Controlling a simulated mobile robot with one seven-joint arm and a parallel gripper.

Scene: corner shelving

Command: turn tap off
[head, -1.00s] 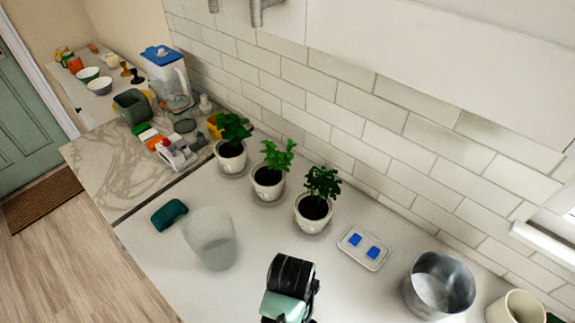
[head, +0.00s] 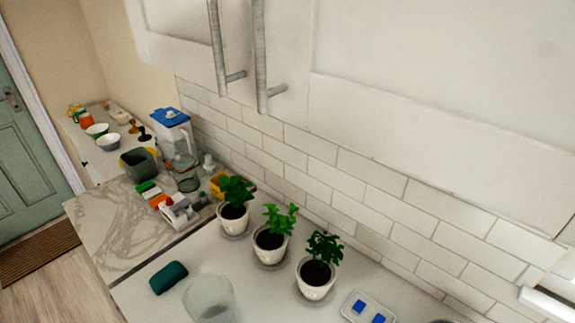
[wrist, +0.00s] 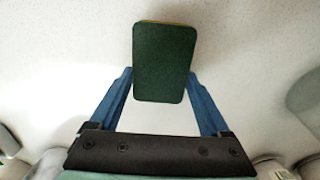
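No tap is visible in either view. My gripper (wrist: 162,88) shows in the wrist view with its two blue fingers on either side of a dark green sponge (wrist: 164,62). The fingers appear to press on the sponge's sides, and it hides part of their tips. A thin yellow edge shows at the sponge's top. My gripper is out of the head view.
In the head view, a teal block (head: 168,277) and a translucent cup (head: 210,300) stand on the white counter. Potted plants (head: 316,279) line the tiled wall. A tray with blue pieces (head: 367,308) is at right. Cupboards (head: 430,100) hang above.

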